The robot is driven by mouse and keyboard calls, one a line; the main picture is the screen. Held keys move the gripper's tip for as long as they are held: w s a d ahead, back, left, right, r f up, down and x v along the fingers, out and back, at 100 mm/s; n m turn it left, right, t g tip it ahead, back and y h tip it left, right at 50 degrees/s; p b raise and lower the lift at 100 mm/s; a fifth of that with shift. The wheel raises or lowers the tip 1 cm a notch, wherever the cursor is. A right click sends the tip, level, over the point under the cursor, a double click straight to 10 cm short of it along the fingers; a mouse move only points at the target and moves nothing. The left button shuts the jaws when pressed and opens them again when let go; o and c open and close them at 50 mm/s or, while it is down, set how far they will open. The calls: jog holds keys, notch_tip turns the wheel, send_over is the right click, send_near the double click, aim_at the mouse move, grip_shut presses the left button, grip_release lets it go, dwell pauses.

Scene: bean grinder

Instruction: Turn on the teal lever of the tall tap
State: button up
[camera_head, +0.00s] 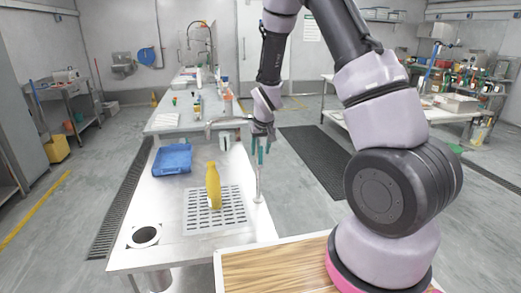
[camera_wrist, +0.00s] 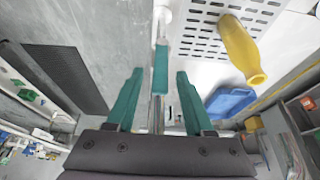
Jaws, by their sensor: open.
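The tall tap (camera_head: 258,182) is a thin metal post at the right edge of the steel counter, with its metal spout (camera_head: 226,122) reaching left at the top. Its teal lever (camera_wrist: 161,68) shows in the wrist view, lined up between my fingertips with a gap on each side. How deep it sits between the fingers I cannot tell. My gripper (camera_head: 261,150) has teal fingers, open and pointing down at the tap; it also shows in the wrist view (camera_wrist: 160,80). In the head view the lever is hard to separate from the fingers.
A yellow bottle (camera_head: 213,186) stands on the slotted drain grate (camera_head: 230,220), left of the tap. A blue tray (camera_head: 172,159) lies further left on the counter (camera_head: 175,205). A round hole (camera_head: 144,236) is at the front left. The floor right of the counter holds a black mat (camera_head: 318,155).

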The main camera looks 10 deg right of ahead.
jog(key=shift+c, duration=0.3)
grip_shut()
dwell(1.1)
